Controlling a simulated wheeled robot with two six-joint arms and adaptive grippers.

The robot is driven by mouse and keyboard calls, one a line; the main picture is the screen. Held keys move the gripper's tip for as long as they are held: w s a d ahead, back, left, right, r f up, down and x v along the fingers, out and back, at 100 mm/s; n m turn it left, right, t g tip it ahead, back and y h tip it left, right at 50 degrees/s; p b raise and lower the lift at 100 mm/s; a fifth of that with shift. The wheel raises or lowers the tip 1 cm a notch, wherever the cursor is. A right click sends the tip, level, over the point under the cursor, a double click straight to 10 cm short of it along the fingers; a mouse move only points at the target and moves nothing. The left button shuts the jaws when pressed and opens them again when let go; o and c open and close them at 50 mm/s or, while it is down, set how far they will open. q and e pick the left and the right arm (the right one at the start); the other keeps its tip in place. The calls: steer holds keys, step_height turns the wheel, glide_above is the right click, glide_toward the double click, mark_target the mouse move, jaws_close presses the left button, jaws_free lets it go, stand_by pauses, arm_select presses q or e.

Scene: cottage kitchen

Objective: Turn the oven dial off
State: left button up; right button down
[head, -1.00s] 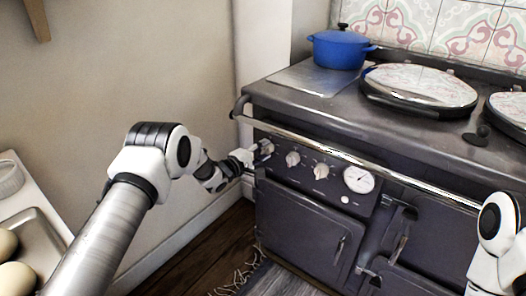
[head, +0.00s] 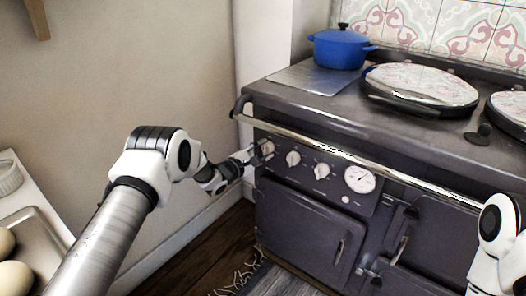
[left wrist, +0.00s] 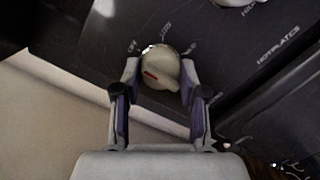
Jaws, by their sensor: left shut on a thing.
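The leftmost oven dial (head: 267,147) is a pale round knob at the left end of the dark stove's front panel. In the left wrist view this dial (left wrist: 162,68) sits between the two fingers, with a red mark on its lower left side. The word OFF is printed on the panel up and left of it, with other labels around it. My left gripper (head: 256,152) is shut on the dial, a finger on each side; it also shows in the left wrist view (left wrist: 160,74). My right arm shows at the right edge, but its gripper is out of view.
A metal rail (head: 345,153) runs across the stove front just above the dials. Two more dials (head: 293,158) and a white gauge (head: 359,179) lie to the right. A blue pot (head: 340,50) stands on the stove top. A tray (head: 38,245) is at lower left.

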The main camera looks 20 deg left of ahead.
arm_select(q)
steer(key=o, duration=1.1)
steer(key=shift+o, duration=0.2)
steer(key=v, duration=1.2)
steer(key=shift+f, duration=0.15)
